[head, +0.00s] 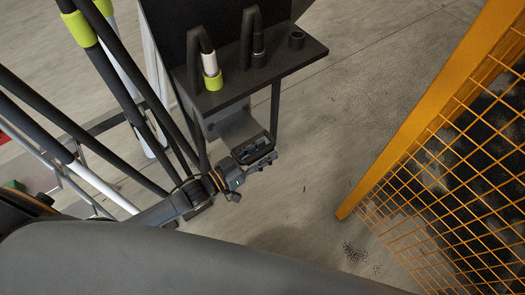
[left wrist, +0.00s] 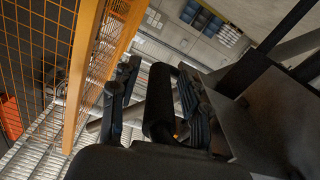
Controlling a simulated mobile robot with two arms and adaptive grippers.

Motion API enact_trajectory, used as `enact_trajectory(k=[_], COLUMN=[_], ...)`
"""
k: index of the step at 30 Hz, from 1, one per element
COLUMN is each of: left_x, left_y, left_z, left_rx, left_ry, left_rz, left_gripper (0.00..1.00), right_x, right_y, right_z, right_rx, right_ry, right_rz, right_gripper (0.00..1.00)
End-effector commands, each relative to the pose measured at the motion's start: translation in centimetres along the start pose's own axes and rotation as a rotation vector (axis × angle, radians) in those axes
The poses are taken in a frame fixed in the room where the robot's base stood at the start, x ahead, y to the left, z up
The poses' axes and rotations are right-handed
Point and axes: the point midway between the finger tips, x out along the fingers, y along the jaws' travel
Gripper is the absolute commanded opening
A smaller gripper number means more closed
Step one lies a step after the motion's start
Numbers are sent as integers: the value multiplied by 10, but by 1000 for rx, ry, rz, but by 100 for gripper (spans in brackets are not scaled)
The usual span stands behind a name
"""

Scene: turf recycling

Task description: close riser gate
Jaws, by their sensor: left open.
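My left gripper (head: 257,161) is open just below and in front of a black shelf-like stand (head: 265,78), near a dark bracket (head: 233,130) under it. In the left wrist view my gripper's two fingers (left wrist: 158,105) stand apart, with a dark rounded bar (left wrist: 159,95) showing between them. I cannot tell whether they touch it. An orange-framed mesh panel (head: 428,110) stands to the right, apart from the gripper; it also shows at the left of the left wrist view (left wrist: 92,75). I cannot tell which part is the riser gate. My right gripper is out of view.
Dark hoses with yellow-green bands (head: 80,28) run down on the left, beside white poles (head: 98,184). The stand holds two hooked dark nozzles (head: 210,60). Concrete floor (head: 310,160) is clear between the stand and the mesh panel.

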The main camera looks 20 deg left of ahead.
Motion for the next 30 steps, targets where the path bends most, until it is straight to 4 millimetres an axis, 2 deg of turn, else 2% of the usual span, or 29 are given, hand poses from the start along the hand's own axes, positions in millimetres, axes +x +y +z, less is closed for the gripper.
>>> enact_trajectory(k=[3,10,16,19,27,30], left_x=[0,0,0,0,0,0], left_y=[0,0,0,-7,-70,-81], left_z=[0,0,0,0,-12,-15], left_rx=[0,0,1,3,8,5], left_ry=[0,0,0,0,0,0], left_rz=[0,0,0,0,-2,-2], left_gripper=[46,0,0,0,0,0], right_x=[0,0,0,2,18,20], right_y=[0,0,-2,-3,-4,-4], right_z=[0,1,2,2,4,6], right_rx=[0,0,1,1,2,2], right_ry=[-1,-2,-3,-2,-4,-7], right_rz=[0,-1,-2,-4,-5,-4], right_gripper=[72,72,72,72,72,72])
